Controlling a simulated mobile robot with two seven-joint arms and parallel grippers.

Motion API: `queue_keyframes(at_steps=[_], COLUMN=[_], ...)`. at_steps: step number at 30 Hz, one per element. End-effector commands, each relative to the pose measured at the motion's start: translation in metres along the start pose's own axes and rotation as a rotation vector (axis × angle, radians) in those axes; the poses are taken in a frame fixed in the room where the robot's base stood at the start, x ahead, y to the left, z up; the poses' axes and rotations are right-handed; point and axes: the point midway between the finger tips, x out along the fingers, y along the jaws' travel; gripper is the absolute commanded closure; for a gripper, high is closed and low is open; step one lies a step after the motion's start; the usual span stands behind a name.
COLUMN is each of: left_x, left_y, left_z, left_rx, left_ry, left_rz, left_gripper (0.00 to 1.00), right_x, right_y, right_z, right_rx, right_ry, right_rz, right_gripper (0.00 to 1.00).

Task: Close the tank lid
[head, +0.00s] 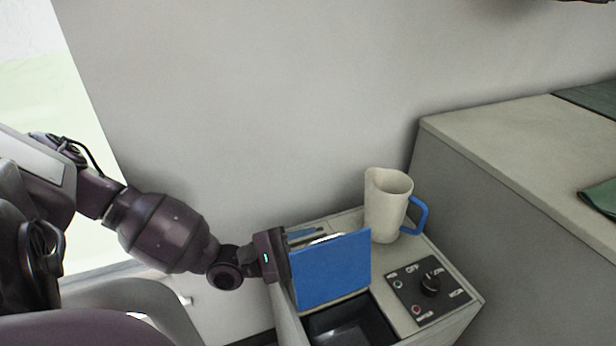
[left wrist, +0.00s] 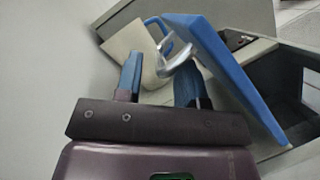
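The blue tank lid (head: 331,270) stands upright on the grey-white unit, with the dark tank opening (head: 345,322) uncovered in front of it. In the left wrist view the lid (left wrist: 228,75) slants along the right side of my gripper. My left gripper (head: 312,238) is behind the lid, partly hidden by it. In the left wrist view its two blue-tipped fingers (left wrist: 160,78) are apart, with a curved silvery piece (left wrist: 175,56) near the right finger. I cannot tell whether they touch. My right gripper is not in view.
A cream jug (head: 387,207) with a blue handle stands on the unit behind and right of the lid. A control panel (head: 428,290) with a black knob is at the right. A wall is behind, and a higher counter (head: 520,140) stands at the right.

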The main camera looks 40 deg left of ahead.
Motion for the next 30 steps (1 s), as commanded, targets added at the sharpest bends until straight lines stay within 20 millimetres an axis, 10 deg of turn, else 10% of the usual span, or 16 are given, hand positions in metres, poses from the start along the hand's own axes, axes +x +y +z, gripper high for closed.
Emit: queue_keyframes(at_steps=[9,30], left_x=[0.0,0.007], left_y=[0.001,0.006], left_z=[0.0,0.012], left_rx=[0.001,0.064], left_ry=[-0.001,-0.015], left_rz=[0.002,-0.011], left_gripper=[1.0,1.0], right_x=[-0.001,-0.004], right_y=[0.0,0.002], right_z=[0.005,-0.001], right_rx=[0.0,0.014], right_ry=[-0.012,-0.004], right_rz=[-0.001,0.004], right_gripper=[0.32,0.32])
